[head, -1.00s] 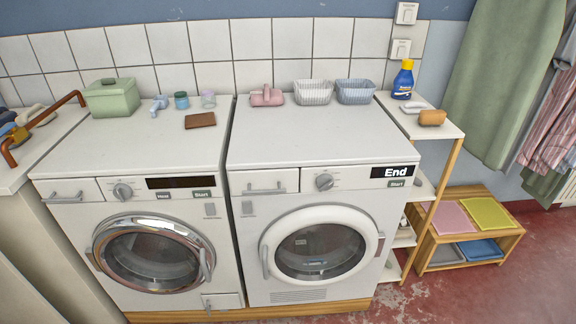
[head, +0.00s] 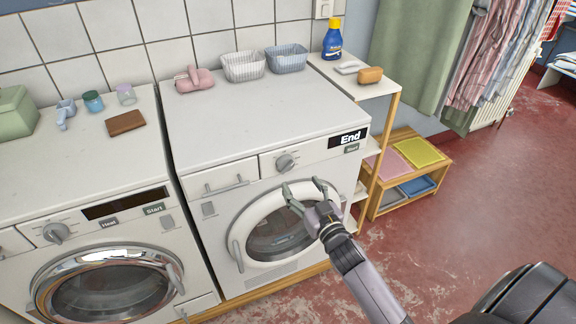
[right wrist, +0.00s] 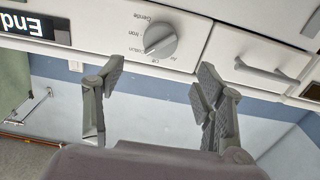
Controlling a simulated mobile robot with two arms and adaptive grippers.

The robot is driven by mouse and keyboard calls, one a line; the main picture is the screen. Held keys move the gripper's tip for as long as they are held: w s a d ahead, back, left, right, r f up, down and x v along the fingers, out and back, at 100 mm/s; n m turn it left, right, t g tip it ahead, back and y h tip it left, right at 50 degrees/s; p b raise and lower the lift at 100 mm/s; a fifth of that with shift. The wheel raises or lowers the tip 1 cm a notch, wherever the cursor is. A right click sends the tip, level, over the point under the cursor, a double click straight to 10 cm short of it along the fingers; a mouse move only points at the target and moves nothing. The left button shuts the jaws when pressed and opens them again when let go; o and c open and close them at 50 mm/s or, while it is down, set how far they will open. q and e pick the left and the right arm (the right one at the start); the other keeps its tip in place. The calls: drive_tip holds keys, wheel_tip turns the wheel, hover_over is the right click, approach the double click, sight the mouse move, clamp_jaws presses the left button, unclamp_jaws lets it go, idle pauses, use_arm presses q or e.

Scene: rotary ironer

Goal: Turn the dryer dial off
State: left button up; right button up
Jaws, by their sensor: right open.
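The dryer (head: 215,112) is the right-hand white machine, with a round door and a display (head: 348,139) reading "End". Its grey round dial (head: 286,163) sits on the panel between the drawer and the display. In the right wrist view the dial (right wrist: 160,42) appears upside down, with small printed labels around it; its exact setting is hard to read. My right gripper (head: 303,185) is open and empty, in front of the dryer just below the dial. In the right wrist view my right gripper (right wrist: 157,72) has its fingers spread either side of the dial, apart from it. My left gripper is out of view.
The washer (head: 110,219) with its own dial stands on the left. Pink item (head: 194,79) and two baskets (head: 243,66) sit on the dryer's back edge. A wooden shelf (head: 385,88) with a blue bottle (head: 332,39) stands close on the right. The red floor at right is clear.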

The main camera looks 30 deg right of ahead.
sight(288, 167)
drive_tip(key=w, duration=0.9)
drive_tip(key=shift+d+p, duration=0.25)
drive_tip(key=shift+p, duration=0.05)
drive_tip(key=shift+c, duration=0.3)
drive_tip(key=shift+s, duration=0.1)
drive_tip(key=c, duration=1.1)
